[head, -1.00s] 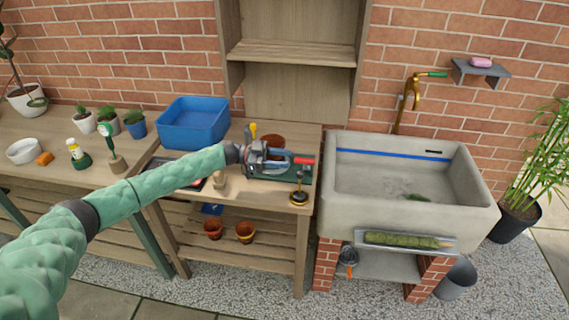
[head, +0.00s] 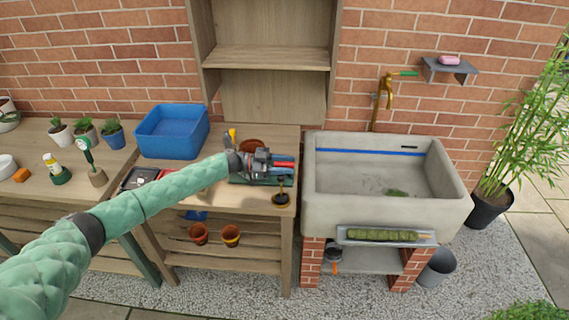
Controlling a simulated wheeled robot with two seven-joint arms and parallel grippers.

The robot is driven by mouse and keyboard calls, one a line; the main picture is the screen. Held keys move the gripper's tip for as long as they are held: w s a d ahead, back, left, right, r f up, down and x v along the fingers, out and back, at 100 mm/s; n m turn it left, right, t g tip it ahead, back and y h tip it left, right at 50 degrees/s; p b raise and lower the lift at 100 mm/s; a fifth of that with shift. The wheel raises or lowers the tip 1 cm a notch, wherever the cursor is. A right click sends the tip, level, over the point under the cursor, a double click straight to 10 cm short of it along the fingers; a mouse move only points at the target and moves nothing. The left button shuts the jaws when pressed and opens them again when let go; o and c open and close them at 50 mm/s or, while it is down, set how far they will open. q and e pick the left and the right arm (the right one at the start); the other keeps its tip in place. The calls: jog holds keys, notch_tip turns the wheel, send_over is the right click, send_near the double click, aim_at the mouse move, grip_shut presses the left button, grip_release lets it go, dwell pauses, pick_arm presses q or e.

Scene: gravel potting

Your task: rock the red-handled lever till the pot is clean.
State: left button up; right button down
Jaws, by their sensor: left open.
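The red handle (head: 284,164) of the lever shows at the right end of a machine with a dark green base (head: 276,181) on the wooden bench. My left gripper (head: 287,164) is open, its fingers seen on either side of the red handle. Whether they touch it I cannot tell. A terracotta pot (head: 250,145) shows partly behind the gripper, its lower part hidden. How clean it is cannot be made out. The gripper and wrist hide much of the machine. My right gripper is not in view.
A blue tub (head: 172,131) stands at the back left of the bench. A small dark and brass object (head: 281,194) stands at the front right corner. A stone sink (head: 317,190) is to the right. Small terracotta pots (head: 230,236) sit on the shelf below.

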pick_arm(q)
jog(key=shift+c, duration=0.2)
grip_shut()
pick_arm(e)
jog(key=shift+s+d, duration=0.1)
pick_arm(q)
jog(key=shift+w, duration=0.1)
jog(key=shift+w+r+n, duration=0.35)
jog(key=shift+r+n, duration=0.05)
jog(key=w+n, duration=0.1)
jog(key=w+r+n, duration=0.1)
jog(key=w, duration=0.1)
jog(key=w+r+n, duration=0.1)
jog(key=shift+w, duration=0.2)
jog(key=shift+w+r+n+b, duration=0.2)
jog(key=shift+w+n+b, duration=0.25)
jog(key=shift+w, duration=0.45)
jog(key=shift+w+r+n+b, duration=0.2)
jog(key=shift+w+n+b, duration=0.25)
jog(key=shift+w, duration=0.45)
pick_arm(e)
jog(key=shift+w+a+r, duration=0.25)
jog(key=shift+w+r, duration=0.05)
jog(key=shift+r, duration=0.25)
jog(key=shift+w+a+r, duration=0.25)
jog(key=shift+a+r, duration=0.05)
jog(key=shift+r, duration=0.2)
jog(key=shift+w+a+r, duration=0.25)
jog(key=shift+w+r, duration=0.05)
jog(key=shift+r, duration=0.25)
